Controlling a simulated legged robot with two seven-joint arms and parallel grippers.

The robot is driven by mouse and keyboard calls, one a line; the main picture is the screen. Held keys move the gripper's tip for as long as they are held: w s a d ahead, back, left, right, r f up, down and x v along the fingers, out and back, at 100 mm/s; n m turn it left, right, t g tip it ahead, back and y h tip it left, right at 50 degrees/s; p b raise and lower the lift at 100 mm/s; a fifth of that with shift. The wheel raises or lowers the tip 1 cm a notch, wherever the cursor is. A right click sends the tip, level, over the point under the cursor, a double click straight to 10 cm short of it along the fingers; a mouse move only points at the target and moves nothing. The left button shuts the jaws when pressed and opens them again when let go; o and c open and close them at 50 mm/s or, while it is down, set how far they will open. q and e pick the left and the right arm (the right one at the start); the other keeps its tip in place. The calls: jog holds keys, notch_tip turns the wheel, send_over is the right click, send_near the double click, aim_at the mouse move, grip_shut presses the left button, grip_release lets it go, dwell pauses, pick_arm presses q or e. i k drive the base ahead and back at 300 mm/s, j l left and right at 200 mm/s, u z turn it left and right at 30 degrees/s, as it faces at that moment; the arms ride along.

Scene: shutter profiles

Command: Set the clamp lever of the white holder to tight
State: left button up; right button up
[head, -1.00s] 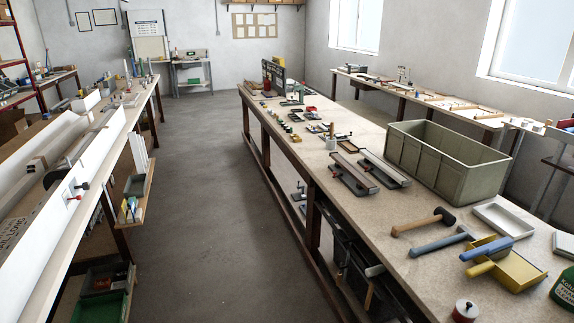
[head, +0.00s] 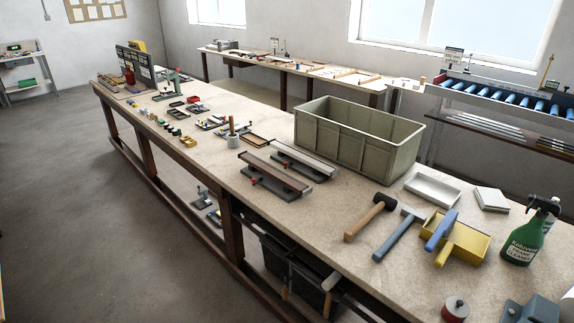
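Two long profile holders with grey bases lie side by side on the long workbench (head: 330,215) in the head view. The right one carries a white strip (head: 305,160) and looks to be the white holder. A small red part near its left end, perhaps its clamp lever (head: 280,157), is too small for me to tell its setting. The left holder carries a dark brown strip (head: 276,172), with a red lever (head: 254,181) at its front left. Neither of my grippers is in view.
A large grey-green crate (head: 345,148) stands just behind the holders. A mallet (head: 372,216), a hammer (head: 398,235), a yellow dustpan (head: 465,243) and a green spray bottle (head: 525,235) lie or stand to the right. The grey floor (head: 80,220) left of the bench is clear.

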aim_at(317, 171)
jog(key=i+j, duration=0.35)
jog(key=i+j+z, duration=0.15)
jog(key=i+j, duration=0.5)
jog(key=j, duration=0.15)
jog(key=i+j+z, duration=0.1)
jog(key=i+j, duration=0.5)
jog(key=j, duration=0.25)
jog(key=i+j+z, duration=0.15)
jog(key=i+j, duration=0.15)
jog(key=j, duration=0.15)
jog(key=i+j, duration=0.3)
jog(key=j, duration=0.15)
